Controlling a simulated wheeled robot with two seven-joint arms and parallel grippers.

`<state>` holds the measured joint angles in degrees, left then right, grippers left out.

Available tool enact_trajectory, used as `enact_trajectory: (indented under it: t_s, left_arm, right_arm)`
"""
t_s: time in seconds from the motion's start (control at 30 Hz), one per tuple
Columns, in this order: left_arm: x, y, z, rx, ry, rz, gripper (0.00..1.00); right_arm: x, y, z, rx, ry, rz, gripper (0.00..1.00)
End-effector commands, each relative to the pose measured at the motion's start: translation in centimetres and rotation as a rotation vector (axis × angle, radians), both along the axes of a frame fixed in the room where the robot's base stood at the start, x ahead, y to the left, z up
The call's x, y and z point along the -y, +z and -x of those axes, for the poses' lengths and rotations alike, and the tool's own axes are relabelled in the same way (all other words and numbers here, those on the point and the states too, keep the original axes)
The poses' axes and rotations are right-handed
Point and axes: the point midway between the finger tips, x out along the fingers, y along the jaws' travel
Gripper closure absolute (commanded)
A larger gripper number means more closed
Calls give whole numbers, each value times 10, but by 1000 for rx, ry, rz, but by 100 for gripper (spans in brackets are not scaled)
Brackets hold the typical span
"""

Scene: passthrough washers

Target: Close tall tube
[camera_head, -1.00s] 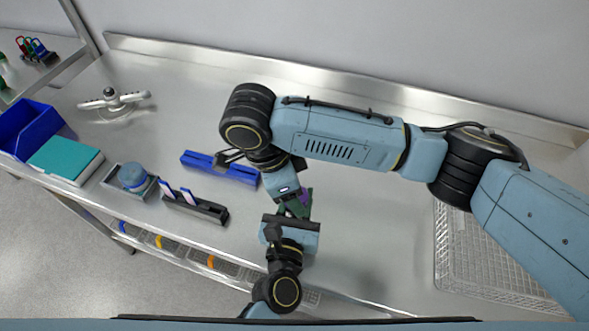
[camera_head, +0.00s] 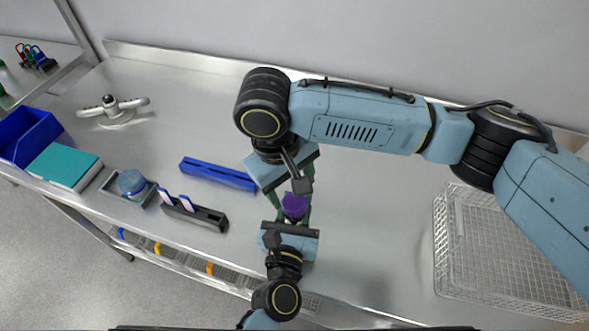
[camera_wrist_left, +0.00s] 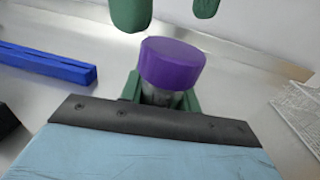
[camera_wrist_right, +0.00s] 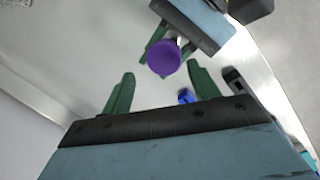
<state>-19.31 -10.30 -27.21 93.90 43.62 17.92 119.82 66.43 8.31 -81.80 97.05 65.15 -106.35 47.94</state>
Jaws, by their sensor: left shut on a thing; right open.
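The tall tube (camera_wrist_left: 163,96) is grey and clear, with a purple cap (camera_wrist_left: 172,64) on its top end. In the head view the purple cap (camera_head: 295,206) shows from above, and the lower tube is hidden. My left gripper (camera_wrist_left: 160,98) is shut on the tube just below the cap and holds it about upright. My right gripper (camera_wrist_right: 162,88) is open and empty, its green fingers spread apart. The right fingertips also show above the cap, clear of it, in the left wrist view (camera_wrist_left: 168,12). The purple cap also shows in the right wrist view (camera_wrist_right: 164,57).
A blue rack (camera_head: 217,174) and a black holder (camera_head: 194,213) with white-and-blue pieces lie left of the grippers. A wire basket (camera_head: 490,255) stands at right. A teal box (camera_head: 64,166), blue bin (camera_head: 25,136) and grey tray (camera_head: 109,188) are at far left.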

Motion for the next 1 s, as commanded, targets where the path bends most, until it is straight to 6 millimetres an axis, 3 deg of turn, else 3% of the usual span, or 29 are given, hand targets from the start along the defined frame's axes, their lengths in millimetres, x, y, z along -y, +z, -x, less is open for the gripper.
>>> enact_trajectory:
  t_s: [1.0]
  left_arm:
    - [0, 0, 0, -1, -1, 0, 100]
  right_arm:
    - [4, 30, 2, -221, 1973, -38, 40]
